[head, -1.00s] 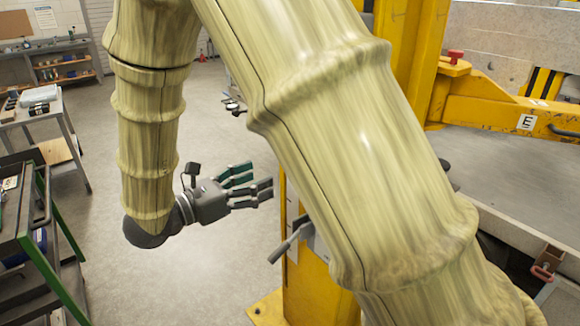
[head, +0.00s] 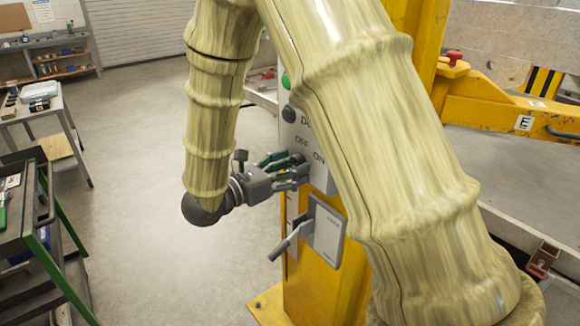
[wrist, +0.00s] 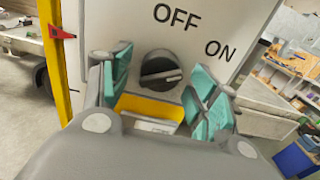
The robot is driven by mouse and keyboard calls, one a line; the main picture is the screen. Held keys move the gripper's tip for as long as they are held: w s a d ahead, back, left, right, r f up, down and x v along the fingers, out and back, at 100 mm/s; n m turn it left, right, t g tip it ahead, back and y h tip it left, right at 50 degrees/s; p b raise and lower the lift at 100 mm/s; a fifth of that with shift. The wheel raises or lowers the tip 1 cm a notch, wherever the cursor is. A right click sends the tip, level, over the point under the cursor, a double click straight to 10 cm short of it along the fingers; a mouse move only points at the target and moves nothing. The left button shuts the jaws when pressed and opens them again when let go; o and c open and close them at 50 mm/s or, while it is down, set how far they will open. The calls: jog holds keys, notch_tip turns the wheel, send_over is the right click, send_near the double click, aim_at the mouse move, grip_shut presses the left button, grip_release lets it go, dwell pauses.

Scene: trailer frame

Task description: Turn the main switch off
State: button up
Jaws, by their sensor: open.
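The main switch is a round black rotary knob (wrist: 160,72) on a pale grey panel (wrist: 210,20) marked OFF and ON. Its raised grip lies nearly level in the wrist view, with a white mark towards the right end, on the ON side. My gripper (wrist: 163,88) is open, its green-padded fingers on either side of the knob. I cannot tell whether they touch it. In the head view my gripper (head: 287,168) is at the panel (head: 295,132) just below the lettering, and it largely hides the knob.
The panel is on a yellow post (head: 318,285). Below it, a grey box (head: 328,236) has a lever handle (head: 290,242) sticking out to the left. A green button (head: 286,80) and a dark button (head: 288,112) sit above.

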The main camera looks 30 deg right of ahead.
jog(key=c, duration=1)
jog(key=shift+f+n+b, duration=0.1)
jog(key=shift+n+b, duration=0.2)
jog(key=shift+b, duration=0.1)
jog(key=n+b, duration=0.5)
jog(key=n, duration=0.6)
jog(key=shift+s, duration=0.15)
jog(key=shift+n, duration=0.3)
